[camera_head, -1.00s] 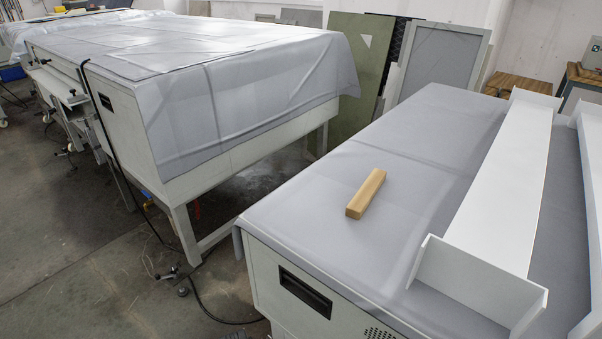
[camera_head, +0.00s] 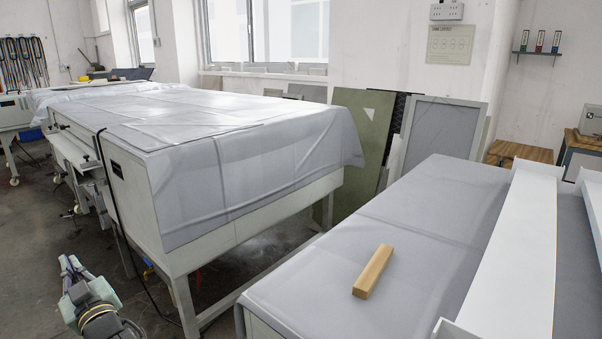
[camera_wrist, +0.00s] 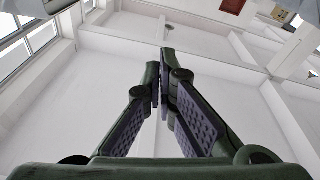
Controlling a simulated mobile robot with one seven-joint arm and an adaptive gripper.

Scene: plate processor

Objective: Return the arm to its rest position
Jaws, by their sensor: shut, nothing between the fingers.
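My gripper (camera_head: 72,268) shows at the lower left of the head view, in front of the large covered table and over the floor. It points upward and is apart from everything around it. In the wrist view my gripper (camera_wrist: 166,75) has its two dark green fingers with ridged pads brought together at the tips, with nothing between them. Behind the fingers the wrist view shows white wall, ceiling and a window. The rest of my arm is below the edge of the head view.
A wooden block (camera_head: 373,271) lies on the grey-covered table (camera_head: 420,215) at right, beside a long white trough (camera_head: 515,240). A large table (camera_head: 240,180) under a grey sheet stands at left centre. Green and grey panels (camera_head: 355,130) lean at the back. Floor at left is open.

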